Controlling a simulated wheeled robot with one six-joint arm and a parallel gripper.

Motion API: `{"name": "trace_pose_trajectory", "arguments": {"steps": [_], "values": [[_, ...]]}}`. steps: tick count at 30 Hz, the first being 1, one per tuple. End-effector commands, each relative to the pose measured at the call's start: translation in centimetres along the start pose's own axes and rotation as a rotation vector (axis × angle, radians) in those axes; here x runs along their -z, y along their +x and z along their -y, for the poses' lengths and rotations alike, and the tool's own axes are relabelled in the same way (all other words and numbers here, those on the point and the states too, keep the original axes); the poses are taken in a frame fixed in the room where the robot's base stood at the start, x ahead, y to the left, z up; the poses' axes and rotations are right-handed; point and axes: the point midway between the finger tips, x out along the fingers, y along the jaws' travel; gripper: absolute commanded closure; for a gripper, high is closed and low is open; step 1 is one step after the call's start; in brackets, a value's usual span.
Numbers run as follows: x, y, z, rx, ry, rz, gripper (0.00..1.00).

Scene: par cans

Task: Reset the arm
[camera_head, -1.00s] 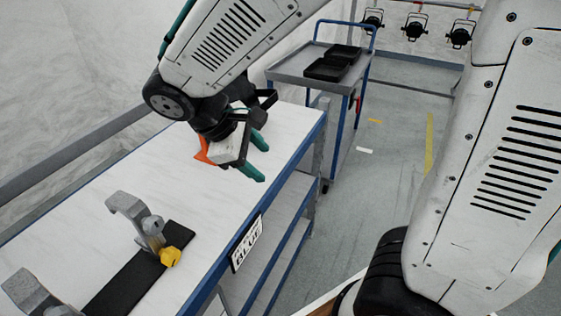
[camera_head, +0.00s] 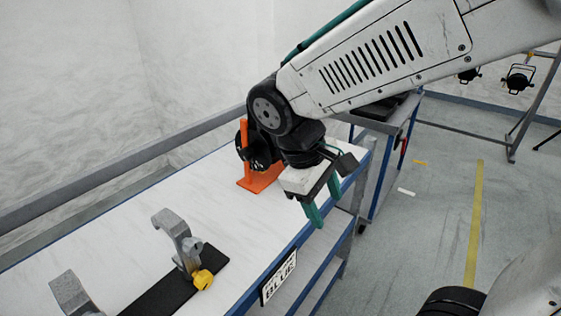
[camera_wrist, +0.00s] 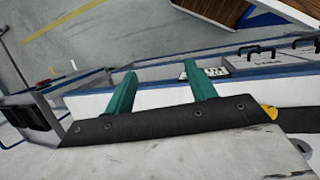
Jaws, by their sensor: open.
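My gripper (camera_head: 322,216) has two green fingers that stand apart with nothing between them. In the head view it hangs over the front edge of the white-topped bench (camera_head: 215,195), pointing down. In the wrist view the gripper (camera_wrist: 160,88) shows its fingers spread, with the bench edge and a label beyond them. My arm reaches in from the upper right and is bent at the wrist. Behind the gripper, an orange stand (camera_head: 262,180) with a dark round part stands on the bench, partly hidden by my wrist.
Two grey clamps (camera_head: 178,240), one with a yellow knob (camera_head: 203,279), stand by a black strip (camera_head: 160,296) on the bench. A cart (camera_head: 392,170) stands behind my arm. The floor (camera_head: 430,235) at right is open.

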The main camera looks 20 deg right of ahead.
Motion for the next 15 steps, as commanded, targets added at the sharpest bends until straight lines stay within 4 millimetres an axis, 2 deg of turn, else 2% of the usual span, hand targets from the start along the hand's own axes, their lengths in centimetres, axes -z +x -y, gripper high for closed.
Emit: {"name": "trace_pose_trajectory", "arguments": {"steps": [3,5,8,15], "values": [[0.0,0.0,0.1,0.006,0.008,0.000,0.44],[-0.4,0.4,0.9,0.035,0.028,0.002,0.44],[-2.1,0.2,1.4,0.093,0.104,-0.033,0.44],[-7.5,-0.6,1.5,0.240,0.380,-0.188,0.44]]}}
